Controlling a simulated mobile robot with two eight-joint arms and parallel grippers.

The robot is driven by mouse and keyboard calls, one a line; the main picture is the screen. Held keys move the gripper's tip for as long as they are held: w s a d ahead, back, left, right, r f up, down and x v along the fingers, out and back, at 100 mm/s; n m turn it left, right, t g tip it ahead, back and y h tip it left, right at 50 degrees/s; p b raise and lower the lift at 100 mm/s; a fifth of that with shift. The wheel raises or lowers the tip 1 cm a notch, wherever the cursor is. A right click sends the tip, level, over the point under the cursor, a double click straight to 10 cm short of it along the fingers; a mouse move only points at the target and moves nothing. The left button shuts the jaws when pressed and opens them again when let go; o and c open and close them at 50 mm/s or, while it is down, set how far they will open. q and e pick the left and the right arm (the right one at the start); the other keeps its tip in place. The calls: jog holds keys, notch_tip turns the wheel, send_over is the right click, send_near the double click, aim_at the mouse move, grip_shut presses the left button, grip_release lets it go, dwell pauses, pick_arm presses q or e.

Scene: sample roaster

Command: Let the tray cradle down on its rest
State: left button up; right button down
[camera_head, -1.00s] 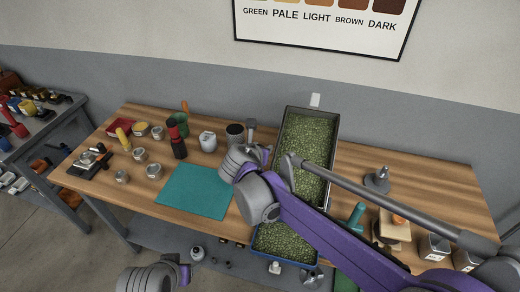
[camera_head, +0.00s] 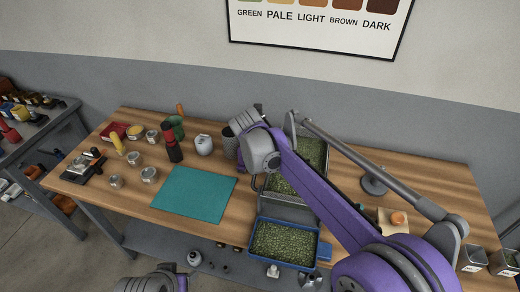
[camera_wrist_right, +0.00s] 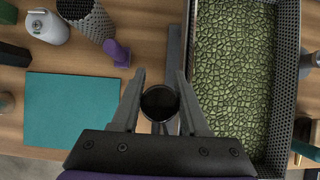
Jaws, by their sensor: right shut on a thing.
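The tray cradle (camera_head: 326,172) is a long grey perforated tray of green beans at the back middle of the bench, partly hidden by my right arm. Its beans and mesh wall show at the right of the right wrist view (camera_wrist_right: 286,70). My right gripper (camera_wrist_right: 160,82) is at the tray's left side. Its fingers are shut on a dark round handle (camera_wrist_right: 159,103), seen nearly end-on beside a grey bar. The head view hides these fingers behind my wrist. I cannot tell whether the cradle touches its rest. Only my left wrist shows at the bottom edge.
A blue tray of beans (camera_head: 318,262) stands in front of the cradle. A teal mat (camera_head: 195,192) lies left. A dark mesh cup (camera_head: 230,146), white canister (camera_head: 203,145) and red-black bottle (camera_head: 172,143) stand close to the left. Tins (camera_head: 471,258) stand right.

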jog(key=shift+f, duration=0.2)
dwell(0.5)
jog(key=c, duration=0.7)
grip_release()
jog(key=shift+c, duration=0.2)
jog(key=shift+w+d+f, duration=0.1)
jog(key=shift+w, duration=0.05)
jog(key=v, duration=1)
jog(key=shift+r, duration=0.45)
